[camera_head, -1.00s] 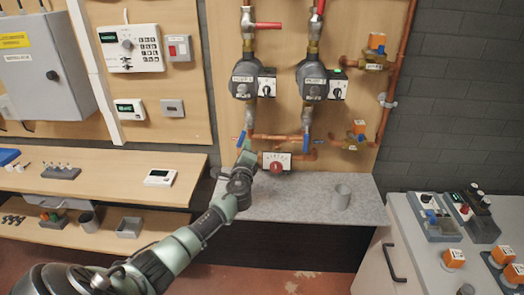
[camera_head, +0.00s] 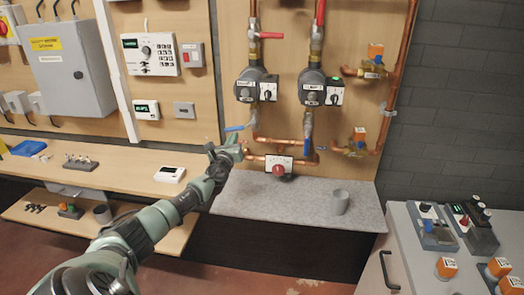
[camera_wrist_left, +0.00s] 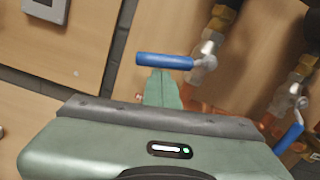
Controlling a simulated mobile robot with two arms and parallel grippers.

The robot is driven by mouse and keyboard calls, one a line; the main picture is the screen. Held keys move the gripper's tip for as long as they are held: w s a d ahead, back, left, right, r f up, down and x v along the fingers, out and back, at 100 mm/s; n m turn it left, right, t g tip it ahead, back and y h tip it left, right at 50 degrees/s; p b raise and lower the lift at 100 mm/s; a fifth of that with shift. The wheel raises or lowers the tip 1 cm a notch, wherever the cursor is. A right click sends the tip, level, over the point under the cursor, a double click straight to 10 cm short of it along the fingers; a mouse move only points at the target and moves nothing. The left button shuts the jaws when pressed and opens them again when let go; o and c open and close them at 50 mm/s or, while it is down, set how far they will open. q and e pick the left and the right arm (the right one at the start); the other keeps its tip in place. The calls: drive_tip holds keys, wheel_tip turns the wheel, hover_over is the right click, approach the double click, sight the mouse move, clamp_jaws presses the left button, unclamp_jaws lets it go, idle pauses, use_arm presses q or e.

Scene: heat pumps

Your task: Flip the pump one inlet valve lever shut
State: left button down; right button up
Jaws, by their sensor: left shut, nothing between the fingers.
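The left pump (camera_head: 256,88) hangs on the wooden board; its label is too small to read surely. Below it a blue valve lever (camera_head: 235,128) sticks out left, nearly level, across the vertical pipe. The lever also shows level in the left wrist view (camera_wrist_left: 164,61), with its silver valve body (camera_wrist_left: 207,52) at its right end. My left gripper (camera_head: 228,150) is shut and empty, just below the lever. In the left wrist view its fingertips (camera_wrist_left: 161,78) are right under the lever; I cannot tell whether they touch. My right gripper is out of view.
The right pump (camera_head: 312,90) has a blue lever (camera_head: 307,147) hanging down along its pipe. A red lever (camera_head: 271,35) lies level above the left pump. A red knob (camera_head: 279,170) sits right of my gripper. A grey shelf (camera_head: 265,200) with a grey cup (camera_head: 340,201) lies below.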

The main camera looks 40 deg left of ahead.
use_arm(q)
drive_tip(key=shift+s+a+r+m+p, duration=0.1)
drive_tip(key=shift+a+r+m+p, duration=0.2)
drive_tip(key=shift+r+m, duration=0.3)
drive_tip(key=shift+s+a+r+m+p, duration=0.15)
drive_tip(key=shift+r+m+p, duration=0.15)
drive_tip(key=shift+r+m, duration=0.3)
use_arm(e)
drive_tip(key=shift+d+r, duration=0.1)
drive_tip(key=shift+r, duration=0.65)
use_arm(q)
drive_tip(key=shift+w+f, duration=0.1)
